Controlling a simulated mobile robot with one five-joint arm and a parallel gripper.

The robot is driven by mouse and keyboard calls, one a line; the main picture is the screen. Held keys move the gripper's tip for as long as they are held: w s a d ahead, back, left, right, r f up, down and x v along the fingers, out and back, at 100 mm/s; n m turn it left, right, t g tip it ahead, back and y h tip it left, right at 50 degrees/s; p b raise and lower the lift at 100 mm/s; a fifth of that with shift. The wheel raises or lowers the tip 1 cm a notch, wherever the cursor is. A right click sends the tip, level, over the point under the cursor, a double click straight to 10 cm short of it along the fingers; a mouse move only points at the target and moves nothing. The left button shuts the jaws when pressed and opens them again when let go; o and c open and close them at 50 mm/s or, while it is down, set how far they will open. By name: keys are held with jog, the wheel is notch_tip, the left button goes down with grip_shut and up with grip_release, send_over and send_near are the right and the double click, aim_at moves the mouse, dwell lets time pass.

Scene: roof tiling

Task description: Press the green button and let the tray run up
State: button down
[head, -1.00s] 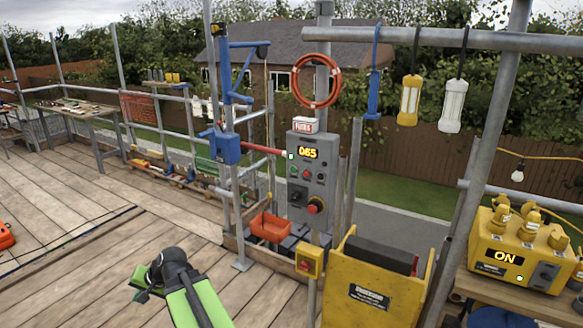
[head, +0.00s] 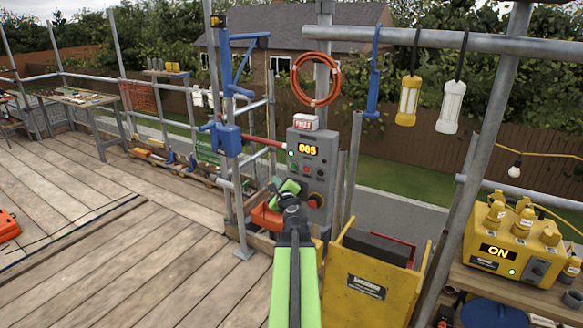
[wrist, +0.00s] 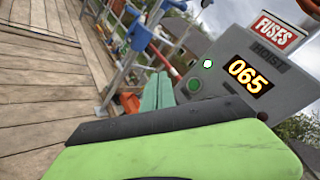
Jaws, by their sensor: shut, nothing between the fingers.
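The grey hoist control box (head: 318,180) stands on a post and its display reads 065. It also shows in the wrist view (wrist: 222,52). The green button (wrist: 194,85) is on its left side, below a lit green lamp (wrist: 207,64); in the head view the button (head: 293,167) shows just above my gripper. My gripper (head: 289,186) is in front of the box's lower left. In the wrist view its fingers (wrist: 158,88) are together and empty, just left of the button; contact cannot be told. The orange tray (head: 264,217) is low behind my arm, partly hidden.
A red knob (head: 314,201) is low on the box. A blue hoist frame (head: 228,140) stands left of it. A yellow bin (head: 365,285) is at the front right, beside a yellow power unit (head: 510,240) reading ON. The deck at left is mostly clear.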

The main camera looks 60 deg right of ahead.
aim_at(293, 166)
jog(key=shift+d, duration=0.15)
jog(key=shift+s+d, duration=0.1)
jog(key=shift+d, duration=4.15)
jog(key=shift+d, duration=0.45)
